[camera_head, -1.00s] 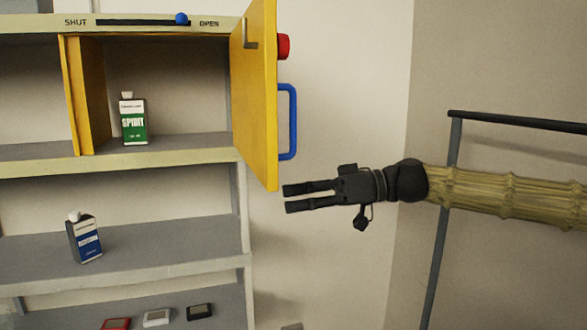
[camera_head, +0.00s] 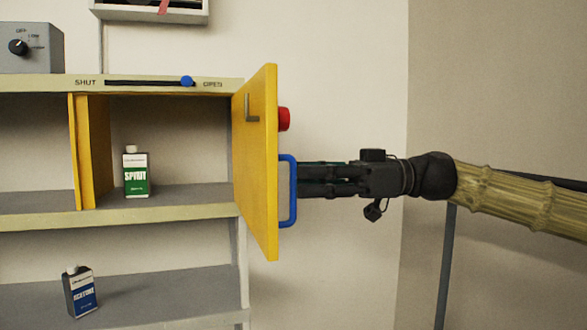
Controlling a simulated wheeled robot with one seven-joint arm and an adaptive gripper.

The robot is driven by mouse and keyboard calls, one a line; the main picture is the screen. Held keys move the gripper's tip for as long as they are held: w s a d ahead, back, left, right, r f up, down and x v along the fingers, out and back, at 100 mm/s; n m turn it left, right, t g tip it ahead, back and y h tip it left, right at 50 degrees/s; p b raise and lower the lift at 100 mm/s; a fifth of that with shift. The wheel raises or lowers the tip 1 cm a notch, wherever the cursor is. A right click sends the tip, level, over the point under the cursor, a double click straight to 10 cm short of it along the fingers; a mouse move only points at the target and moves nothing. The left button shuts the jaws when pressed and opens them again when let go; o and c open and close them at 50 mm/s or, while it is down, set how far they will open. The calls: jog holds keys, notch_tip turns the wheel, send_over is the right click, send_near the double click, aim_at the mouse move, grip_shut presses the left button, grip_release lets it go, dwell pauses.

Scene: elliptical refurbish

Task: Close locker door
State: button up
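The yellow locker door (camera_head: 257,185) stands swung open at the right end of the locker's upper compartment, seen at a steep angle. Its blue handle (camera_head: 293,192) and a red knob (camera_head: 284,119) are on the side facing right. A metal latch (camera_head: 251,108) shows on its other face. My gripper (camera_head: 300,181) points left at handle height. Its two fingers are slightly apart with nothing seen between them. The tips are right beside the handle; I cannot tell whether they touch it.
The open compartment holds a green-and-white SPIRIT can (camera_head: 136,173). A blue-labelled can (camera_head: 81,292) is on the shelf below. A slider's blue knob (camera_head: 187,81) sits near OPEN. A grey box with a dial (camera_head: 31,47) stands on top. A dark rail (camera_head: 446,265) is at right.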

aim_at(294, 220)
jog(key=shift+s+a+p, duration=0.15)
jog(key=shift+a+p, duration=0.3)
jog(key=shift+a, duration=1.05)
grip_shut()
